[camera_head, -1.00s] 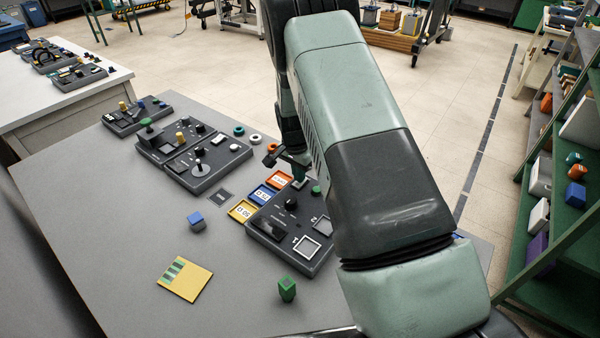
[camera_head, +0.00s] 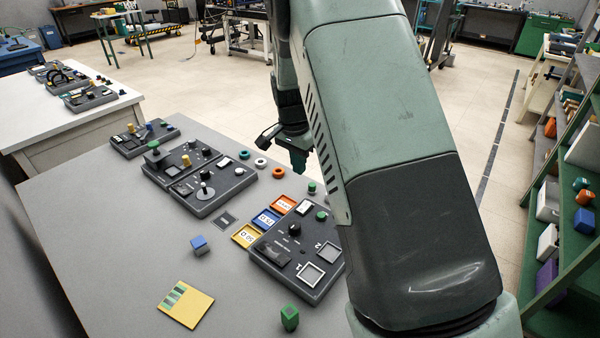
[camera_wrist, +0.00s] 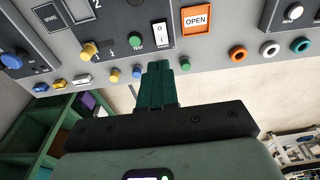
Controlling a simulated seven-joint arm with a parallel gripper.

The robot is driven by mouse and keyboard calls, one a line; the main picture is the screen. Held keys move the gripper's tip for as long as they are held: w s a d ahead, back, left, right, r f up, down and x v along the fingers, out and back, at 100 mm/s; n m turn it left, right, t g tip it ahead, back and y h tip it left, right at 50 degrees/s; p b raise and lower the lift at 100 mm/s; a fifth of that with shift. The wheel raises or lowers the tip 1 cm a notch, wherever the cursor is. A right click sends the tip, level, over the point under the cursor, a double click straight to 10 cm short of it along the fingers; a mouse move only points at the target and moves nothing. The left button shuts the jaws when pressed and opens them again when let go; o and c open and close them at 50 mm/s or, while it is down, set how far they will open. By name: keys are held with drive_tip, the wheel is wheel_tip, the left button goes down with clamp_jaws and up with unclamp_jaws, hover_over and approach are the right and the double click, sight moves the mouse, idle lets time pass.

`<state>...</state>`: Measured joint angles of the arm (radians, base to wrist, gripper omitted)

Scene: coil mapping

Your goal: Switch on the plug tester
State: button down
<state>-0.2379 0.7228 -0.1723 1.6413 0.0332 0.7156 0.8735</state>
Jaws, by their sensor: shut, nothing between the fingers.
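The plug tester appears to be the dark grey panel (camera_head: 283,275) at the front right of the table, with two square sockets, a black knob and a green button (camera_head: 321,216). A white switch (camera_head: 304,207) sits at its far left corner. In the wrist view the green button is marked TEST (camera_wrist: 135,40) and the white switch (camera_wrist: 158,30) is beside it. I cannot tell the switch's position. My gripper (camera_head: 298,170) is shut and empty, above and beyond the panel's far edge. Its fingers (camera_wrist: 157,66) point towards the switch in the wrist view, apart from it. My arm hides the panel's right side.
Coloured rings (camera_head: 261,162) lie along the far edge. A green block (camera_head: 289,317) and yellow card (camera_head: 186,304) are in front.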

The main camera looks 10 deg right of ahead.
sight(308, 202)
idle(0.3)
drive_tip(key=shift+w+d, duration=0.5)
drive_tip(key=shift+d, duration=0.05)
drive_tip(key=f, duration=0.4)
drive_tip(key=w+d+f, duration=0.1)
drive_tip(key=f, duration=0.8)
drive_tip(key=shift+w+d+f, duration=0.25)
drive_tip(key=shift+f, duration=0.15)
